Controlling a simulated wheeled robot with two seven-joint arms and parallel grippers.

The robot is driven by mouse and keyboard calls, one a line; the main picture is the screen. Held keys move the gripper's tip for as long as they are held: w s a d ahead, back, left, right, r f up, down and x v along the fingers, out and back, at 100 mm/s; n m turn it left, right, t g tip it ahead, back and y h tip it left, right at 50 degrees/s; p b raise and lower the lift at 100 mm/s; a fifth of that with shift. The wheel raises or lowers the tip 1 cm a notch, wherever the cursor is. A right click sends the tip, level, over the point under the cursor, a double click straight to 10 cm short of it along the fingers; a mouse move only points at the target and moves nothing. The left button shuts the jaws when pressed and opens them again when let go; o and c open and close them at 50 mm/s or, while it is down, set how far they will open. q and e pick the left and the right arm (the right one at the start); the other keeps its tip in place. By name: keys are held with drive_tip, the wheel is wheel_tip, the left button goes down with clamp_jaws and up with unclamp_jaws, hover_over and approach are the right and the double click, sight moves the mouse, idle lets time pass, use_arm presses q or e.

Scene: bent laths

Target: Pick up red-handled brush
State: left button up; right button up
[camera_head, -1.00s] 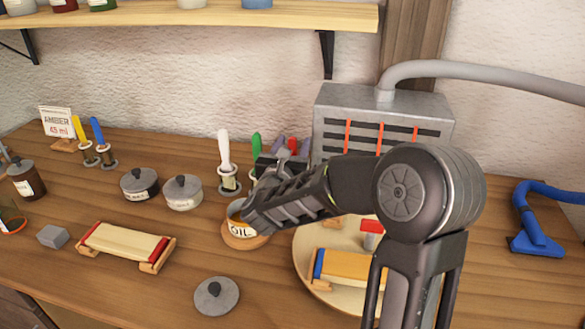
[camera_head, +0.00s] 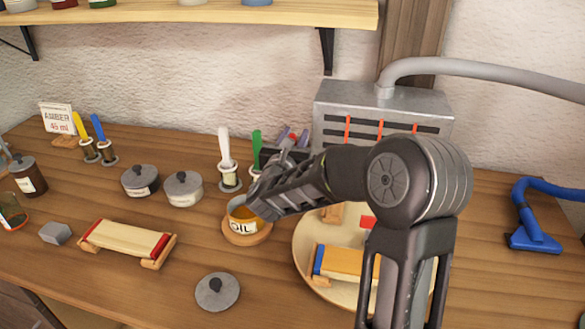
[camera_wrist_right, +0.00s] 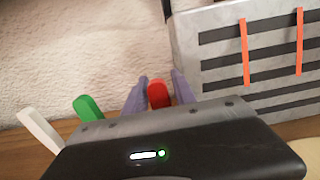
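The red-handled brush (camera_wrist_right: 158,95) shows its red handle between the two pale purple fingers of my right gripper (camera_wrist_right: 160,85) in the right wrist view. The gripper body hides the lower part of the brush. In the head view the right gripper (camera_head: 293,138) is at the back of the table, left of the grey vented box, and only a bit of red shows between its fingers. My left gripper is not in view.
A green-handled brush (camera_head: 256,148) and a white-handled brush (camera_head: 225,150) stand just left of the gripper. The grey vented box (camera_head: 335,105) is close on the right. An oil pot (camera_head: 242,226) sits below my right forearm. A round board (camera_head: 305,250) lies in front.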

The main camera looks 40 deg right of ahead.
clamp_jaws()
drive_tip(key=shift+r, duration=0.1)
idle(0.4)
wheel_tip(320, 180, up, 18)
idle(0.7)
idle(0.5)
